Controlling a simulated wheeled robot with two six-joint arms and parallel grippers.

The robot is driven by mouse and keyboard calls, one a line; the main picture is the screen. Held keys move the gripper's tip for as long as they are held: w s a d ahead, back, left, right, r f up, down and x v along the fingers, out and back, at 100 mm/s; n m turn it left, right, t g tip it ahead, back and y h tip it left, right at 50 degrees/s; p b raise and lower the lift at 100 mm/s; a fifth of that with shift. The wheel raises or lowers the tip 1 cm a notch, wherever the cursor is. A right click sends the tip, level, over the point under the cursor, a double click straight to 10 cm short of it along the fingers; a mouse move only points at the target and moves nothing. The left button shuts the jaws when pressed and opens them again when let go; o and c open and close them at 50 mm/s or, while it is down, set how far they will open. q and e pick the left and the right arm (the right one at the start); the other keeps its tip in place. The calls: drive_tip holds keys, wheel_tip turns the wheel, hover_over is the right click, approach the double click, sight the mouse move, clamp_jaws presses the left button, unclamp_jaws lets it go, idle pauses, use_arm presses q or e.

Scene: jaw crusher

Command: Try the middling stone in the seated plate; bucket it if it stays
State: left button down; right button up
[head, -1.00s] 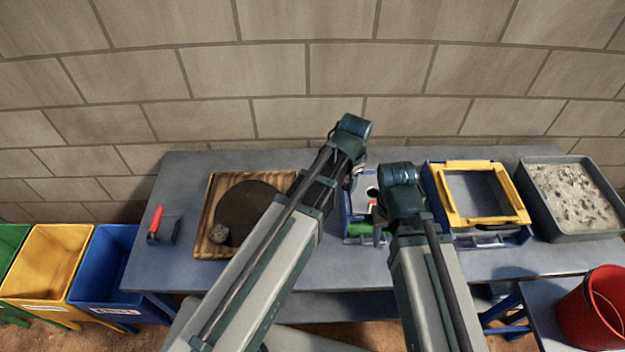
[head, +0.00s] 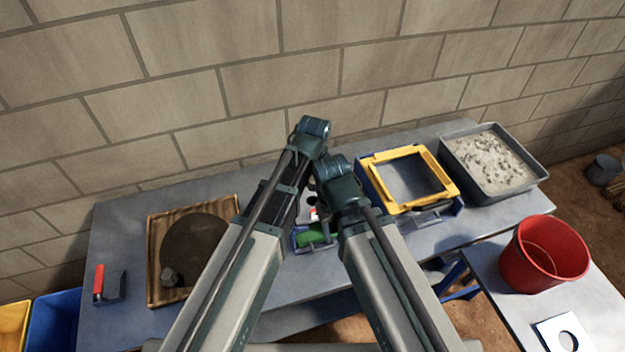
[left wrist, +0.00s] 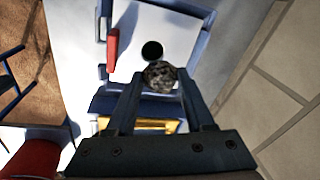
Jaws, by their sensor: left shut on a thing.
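My left gripper (left wrist: 158,90) is shut on a grey speckled stone (left wrist: 160,73), held between its fingertips in the left wrist view. Beyond the stone lies the seated white plate (left wrist: 180,45) with a round black hole, in a blue frame; the stone appears just beside the hole in that view, its height above the plate unclear. In the head view the arms hide most of the plate and the left fingertips. My right gripper (head: 328,218) is close by over the frame's right side, its jaws unclear. The red bucket (head: 548,262) stands on a side table at right.
Another stone (head: 169,277) lies in the wooden tray (head: 153,250). A yellow-framed box (head: 445,187) and a gravel tray (head: 541,171) stand right of the plate's frame. A loose plate (head: 550,340) with a hole lies before the bucket.

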use_arm(q)
wheel_tip(320, 180, down, 6)
drive_tip(key=b, duration=0.5)
drive_tip(key=shift+r, duration=0.15)
drive_tip(key=shift+c, duration=1)
unclamp_jaws()
drive_tip(key=shift+r, duration=0.1)
wheel_tip(320, 180, up, 14)
drive_tip(key=s+p, duration=0.2)
drive_tip(key=p, duration=1.1)
drive_tip(key=shift+s+f, duration=0.25)
